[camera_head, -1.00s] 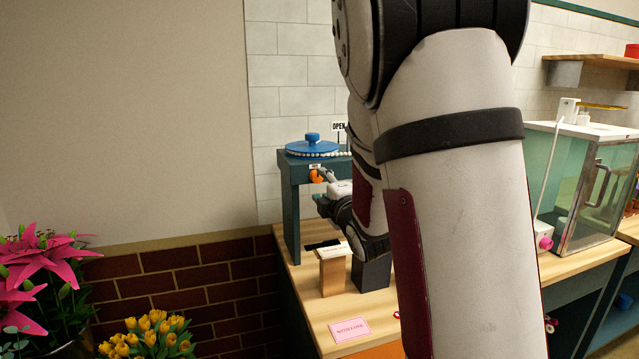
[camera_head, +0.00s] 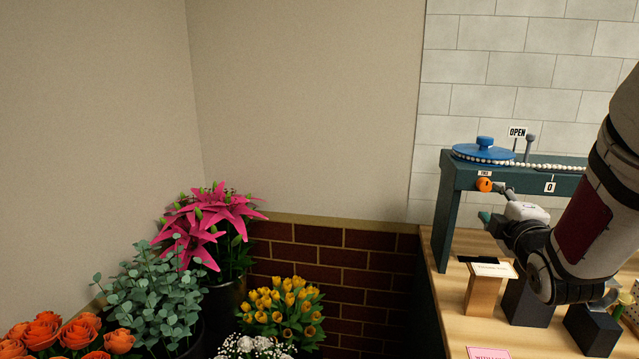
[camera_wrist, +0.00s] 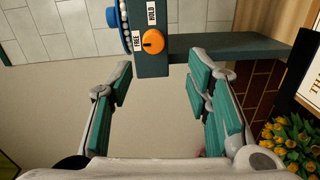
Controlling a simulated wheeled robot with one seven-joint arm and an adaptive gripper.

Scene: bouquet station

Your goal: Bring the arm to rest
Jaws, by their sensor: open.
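My gripper (camera_wrist: 160,95) is open and empty in the wrist view, its teal-padded fingers spread apart. Beyond the fingertips is an orange knob (camera_wrist: 153,41) on a dark teal frame, between labels reading FREE and HOLD. In the head view my arm comes in from the right, and my gripper (camera_head: 487,219) is in front of the teal frame (camera_head: 447,215), just below the orange knob (camera_head: 484,185). The gripper looks apart from the knob. Much of my arm is cut off by the right edge.
A wooden block with a card (camera_head: 482,295) and dark blocks (camera_head: 527,303) stand on the wooden counter (camera_head: 450,320) below my arm. Pink lilies (camera_head: 210,220) and yellow tulips (camera_head: 285,305) stand at left.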

